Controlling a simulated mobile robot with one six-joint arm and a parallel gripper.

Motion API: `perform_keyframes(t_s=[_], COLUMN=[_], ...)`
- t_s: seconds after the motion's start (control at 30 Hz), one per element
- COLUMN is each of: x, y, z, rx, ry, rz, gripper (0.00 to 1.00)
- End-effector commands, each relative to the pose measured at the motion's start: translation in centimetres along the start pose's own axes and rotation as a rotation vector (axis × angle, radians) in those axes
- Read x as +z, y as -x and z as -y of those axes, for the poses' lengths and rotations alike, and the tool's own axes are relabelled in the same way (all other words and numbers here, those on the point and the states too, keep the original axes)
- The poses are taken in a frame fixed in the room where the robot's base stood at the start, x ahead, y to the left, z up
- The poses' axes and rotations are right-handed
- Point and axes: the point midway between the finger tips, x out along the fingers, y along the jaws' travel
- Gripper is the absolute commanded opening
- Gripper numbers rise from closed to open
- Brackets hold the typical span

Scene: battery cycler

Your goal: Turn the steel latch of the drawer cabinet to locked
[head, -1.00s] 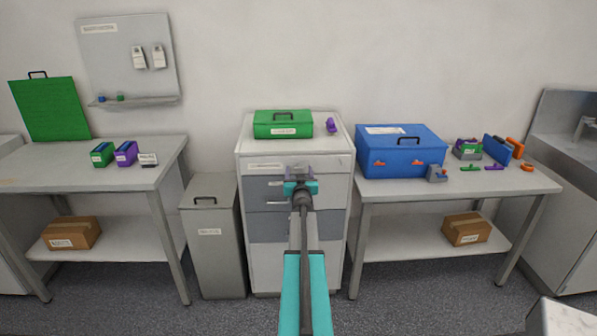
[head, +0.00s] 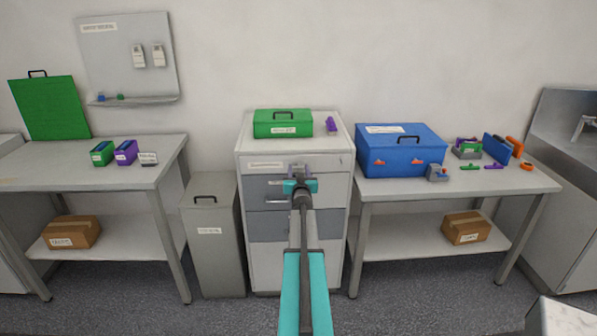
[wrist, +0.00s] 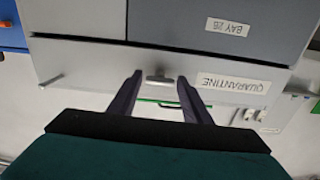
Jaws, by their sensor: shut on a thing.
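The drawer cabinet (head: 247,220) stands against the wall in the middle of the head view, with pale and grey drawer fronts. My gripper (head: 299,170) is in front of its top pale drawer and hides part of it. In the wrist view, which is upside down, my gripper's fingers (wrist: 160,76) are on either side of a short steel bar (wrist: 160,79) on the front labelled QUARANTINE, and hold it. I cannot tell surely whether this bar is the latch or a handle. A small thin steel piece (wrist: 52,78) also shows on that front, near its side edge.
A green case (head: 283,130) and a purple object (head: 331,126) sit on the cabinet top. A grey bin (head: 213,250) stands close on the left. The right table carries a blue box (head: 400,165), close to the cabinet. Clear floor lies in front.

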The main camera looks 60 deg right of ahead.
Motion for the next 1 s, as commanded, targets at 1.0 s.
perform_keyframes(t_s=[1.0], x=[-0.11], y=[-0.01], z=[-0.08], rx=[0.001], ry=[-0.755], rz=[0.001], gripper=[0.22])
